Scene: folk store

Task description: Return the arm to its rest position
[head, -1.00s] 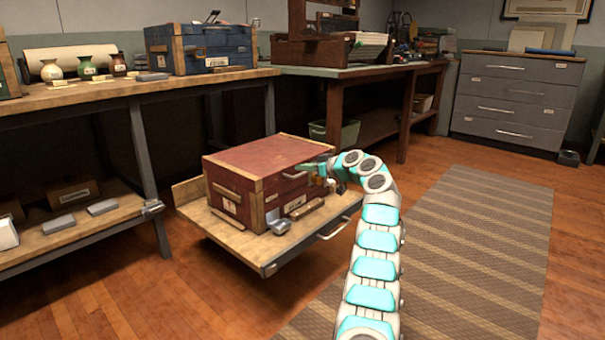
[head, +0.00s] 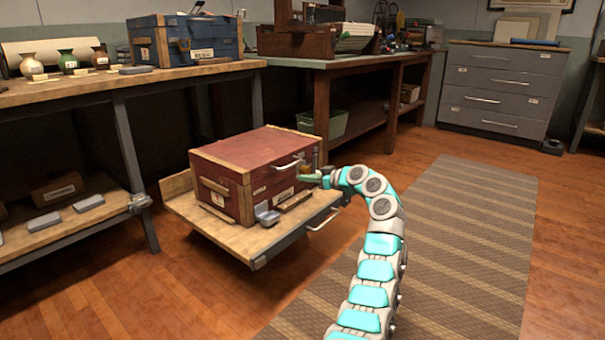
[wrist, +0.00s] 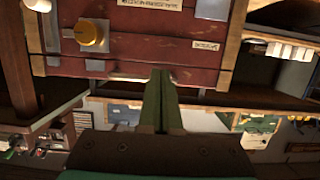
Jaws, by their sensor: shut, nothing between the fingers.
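My arm (head: 375,270) rises from the bottom of the head view and curves left towards a red wooden chest. My gripper (head: 300,178) is at the chest's right front side. In the wrist view my gripper (wrist: 161,75) shows as two green fingers pressed together with nothing between them. The wrist view shows the chest's front (wrist: 150,50) with a yellow knob (wrist: 92,35) and labels. I cannot tell whether the fingertips touch the chest.
A workbench (head: 60,97) with a blue chest (head: 185,40) and small vases stands at the left. Another bench (head: 350,62) and a grey drawer cabinet (head: 495,90) stand behind. A striped rug (head: 470,230) on the right is clear.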

